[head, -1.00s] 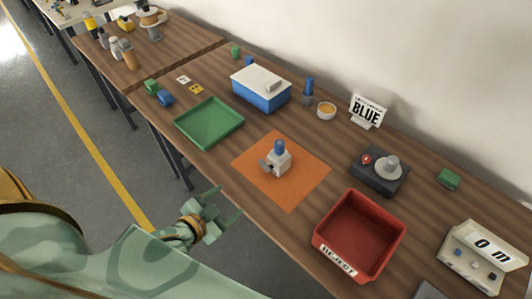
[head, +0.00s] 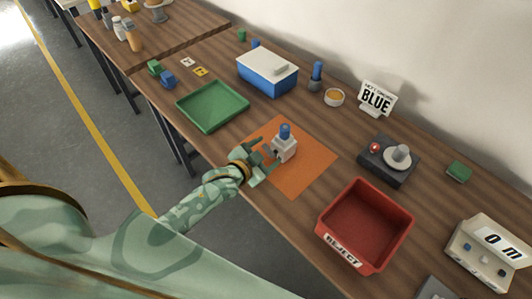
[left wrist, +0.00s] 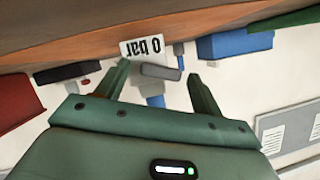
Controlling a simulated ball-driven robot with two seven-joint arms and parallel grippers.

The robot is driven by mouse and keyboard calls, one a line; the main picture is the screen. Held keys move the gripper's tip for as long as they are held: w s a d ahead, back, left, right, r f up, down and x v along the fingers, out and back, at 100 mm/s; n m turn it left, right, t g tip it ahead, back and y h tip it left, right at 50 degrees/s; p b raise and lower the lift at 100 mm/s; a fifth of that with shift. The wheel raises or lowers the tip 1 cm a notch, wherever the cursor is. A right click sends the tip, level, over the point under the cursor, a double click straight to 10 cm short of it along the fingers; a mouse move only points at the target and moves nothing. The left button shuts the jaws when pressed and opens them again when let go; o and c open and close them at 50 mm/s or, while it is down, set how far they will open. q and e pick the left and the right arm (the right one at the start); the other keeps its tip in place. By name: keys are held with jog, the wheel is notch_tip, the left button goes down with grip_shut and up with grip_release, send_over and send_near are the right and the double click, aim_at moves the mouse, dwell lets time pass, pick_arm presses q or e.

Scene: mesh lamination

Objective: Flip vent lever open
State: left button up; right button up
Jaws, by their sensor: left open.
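The small pale device with a blue cap (head: 286,142) stands upright on the orange mat (head: 312,168). My left gripper (head: 264,157) is at its left side, over the mat's left edge, open. In the left wrist view, which is upside down, a grey lever-like bar (left wrist: 160,71) shows between the two open fingertips. The fingers look apart from it, though contact is hard to judge. A white "0 bar" label (left wrist: 143,46) is beside the bar. In the head view my gripper partly hides the device's left side and the lever. My right gripper is not seen.
A red REJECT bin (head: 364,222) stands to the right of the mat, and a green tray (head: 212,103) to the left. Behind are a blue box with white lid (head: 266,70), a BLUE sign (head: 376,99) and a dark fixture (head: 388,160).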

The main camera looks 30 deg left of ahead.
pick_arm(q)
jog(key=shift+w, duration=0.15)
jog(key=shift+c, duration=0.4)
jog(key=c, duration=0.9)
jog(key=shift+a+r+n+p, duration=0.15)
jog(key=shift+n+p, duration=0.25)
jog(key=shift+p, duration=0.65)
jog(key=shift+w+n+h+p, duration=0.1)
jog(key=shift+n+h+p, duration=0.2)
jog(key=shift+h, duration=0.1)
jog(key=shift+f, duration=0.25)
jog(key=shift+f+n, duration=0.1)
jog(key=shift+n, duration=0.2)
jog(key=o, duration=1)
